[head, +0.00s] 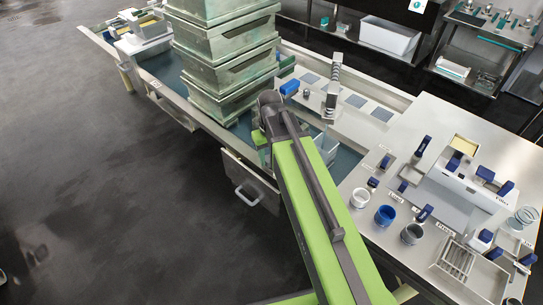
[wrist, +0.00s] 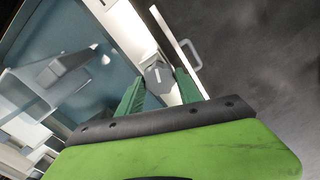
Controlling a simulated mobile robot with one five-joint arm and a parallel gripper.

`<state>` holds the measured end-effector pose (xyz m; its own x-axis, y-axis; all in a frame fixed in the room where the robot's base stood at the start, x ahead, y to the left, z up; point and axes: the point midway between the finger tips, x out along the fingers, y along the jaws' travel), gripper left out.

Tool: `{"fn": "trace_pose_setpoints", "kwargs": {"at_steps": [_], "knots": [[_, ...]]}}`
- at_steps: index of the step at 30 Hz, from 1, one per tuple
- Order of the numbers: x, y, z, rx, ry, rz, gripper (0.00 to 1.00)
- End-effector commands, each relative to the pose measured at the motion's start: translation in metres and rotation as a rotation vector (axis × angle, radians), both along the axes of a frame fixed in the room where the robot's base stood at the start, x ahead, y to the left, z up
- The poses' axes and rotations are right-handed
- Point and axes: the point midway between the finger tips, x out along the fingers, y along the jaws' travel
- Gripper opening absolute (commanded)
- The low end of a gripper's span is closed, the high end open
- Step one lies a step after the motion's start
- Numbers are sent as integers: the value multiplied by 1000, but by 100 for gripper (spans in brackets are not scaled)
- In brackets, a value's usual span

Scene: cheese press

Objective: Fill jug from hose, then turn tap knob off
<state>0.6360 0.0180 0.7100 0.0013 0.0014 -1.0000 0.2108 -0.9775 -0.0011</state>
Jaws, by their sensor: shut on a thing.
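In the wrist view, my gripper (wrist: 158,88) has its green fingers on either side of a grey faceted tap knob (wrist: 158,76) with a white mark, shut on it. The knob is at the bench's front side. In the head view, my arm hides the knob and most of the gripper. A pale translucent jug (head: 326,148) stands in the blue-grey basin, just right of my arm. A grey-white ribbed hose (head: 333,88) rises beyond it. A pale grey shape (wrist: 45,85) at left in the wrist view may be the jug. I cannot tell the water level.
Tall stacked green-grey crates (head: 228,70) stand close left of my wrist. A drawer (head: 248,185) with a handle projects from the bench front. Cups (head: 385,215) and blue-handled tools stand on the right worktop (head: 480,120). The dark floor (head: 110,200) is clear at left.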

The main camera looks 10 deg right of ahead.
Motion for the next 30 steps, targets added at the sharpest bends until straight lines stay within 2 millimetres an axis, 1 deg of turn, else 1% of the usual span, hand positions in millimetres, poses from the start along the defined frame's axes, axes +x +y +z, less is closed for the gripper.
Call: {"fn": "trace_pose_setpoints", "kwargs": {"at_steps": [6,20,21,25,26,30], "knots": [[-1,0,0,0,2,53,2],[-1,0,0,-1,4,64,2],[-1,0,0,-1,4,64,44],[-1,-1,0,-2,3,64,61],[-1,-1,0,-2,3,64,62],[-1,-1,0,-1,2,64,62]]}}
